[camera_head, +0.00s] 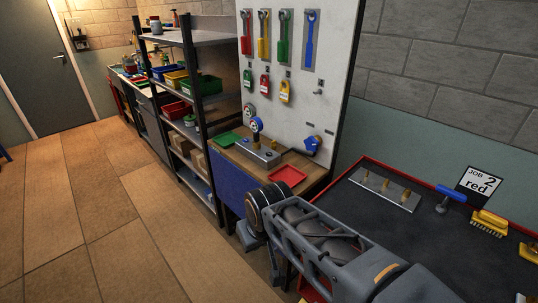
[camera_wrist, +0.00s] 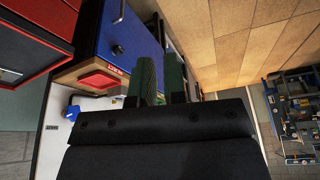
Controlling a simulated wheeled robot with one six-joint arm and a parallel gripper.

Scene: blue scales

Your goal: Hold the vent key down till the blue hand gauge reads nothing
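A small round gauge (camera_head: 257,125) with a blue rim stands on a grey metal block (camera_head: 258,152) on the wooden bench top. Its hand and reading are too small to make out. A small brass part (camera_head: 271,144) sits on the block; I cannot tell if it is the vent key. Another round gauge (camera_head: 249,110) shows just behind, against the white panel. My gripper (camera_head: 264,262) hangs in front of the bench, well short of the block. In the wrist view its two green-faced fingers (camera_wrist: 160,72) stand apart with a narrow empty gap. The gauge and block are not visible there.
A red tray (camera_head: 287,175) and a blue knob (camera_head: 312,145) are near the block. The blue bench front (camera_head: 236,191) is close to my gripper. A dark red-edged worktop (camera_head: 350,215) lies at right; shelves (camera_head: 185,105) stand left. The floor at left is clear.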

